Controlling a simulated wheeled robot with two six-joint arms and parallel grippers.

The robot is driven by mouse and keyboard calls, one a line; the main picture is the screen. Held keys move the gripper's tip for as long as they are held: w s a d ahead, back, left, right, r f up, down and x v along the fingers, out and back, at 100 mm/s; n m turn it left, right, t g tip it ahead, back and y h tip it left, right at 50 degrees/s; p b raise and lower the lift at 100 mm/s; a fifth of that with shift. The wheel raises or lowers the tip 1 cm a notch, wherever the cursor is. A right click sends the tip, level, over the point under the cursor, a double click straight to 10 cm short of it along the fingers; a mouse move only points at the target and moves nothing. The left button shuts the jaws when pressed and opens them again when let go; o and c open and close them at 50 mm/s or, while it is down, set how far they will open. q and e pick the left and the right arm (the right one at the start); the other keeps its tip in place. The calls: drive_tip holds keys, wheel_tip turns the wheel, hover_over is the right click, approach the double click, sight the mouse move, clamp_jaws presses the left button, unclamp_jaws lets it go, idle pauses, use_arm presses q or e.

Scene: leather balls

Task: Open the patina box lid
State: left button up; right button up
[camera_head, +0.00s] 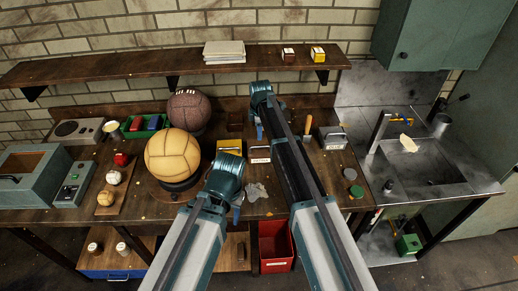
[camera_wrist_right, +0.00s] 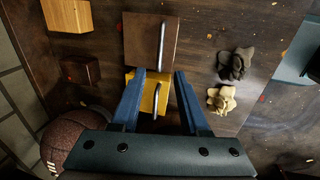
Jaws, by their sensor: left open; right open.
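I cannot tell which is the patina box; both look closed. In the right wrist view the yellow box (camera_wrist_right: 148,95) lies between the open fingers of my right gripper (camera_wrist_right: 158,75), with the brown box (camera_wrist_right: 143,38) just beyond. I cannot tell whether the fingers touch either. In the head view my right gripper (camera_head: 259,131) is mostly hidden by its arm. My left gripper (camera_head: 237,211) hangs open near the table's front edge, partly hidden.
A tan ball (camera_head: 172,155) and a dark brown ball (camera_head: 188,110) stand left of the boxes. A small dark block (camera_wrist_right: 80,70) lies behind them and crumpled cloths (camera_wrist_right: 235,63) in front. A grey-green case (camera_head: 30,175) fills the far left. A sink (camera_head: 420,160) is at right.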

sight(259, 147)
drive_tip(key=f+b, duration=0.2)
drive_tip(key=f, duration=0.1)
drive_tip(key=w+f+b, duration=0.1)
drive_tip(key=f+b, duration=0.5)
drive_tip(key=shift+w, duration=0.4)
drive_tip(key=shift+c, duration=0.2)
clamp_jaws()
idle(0.8)
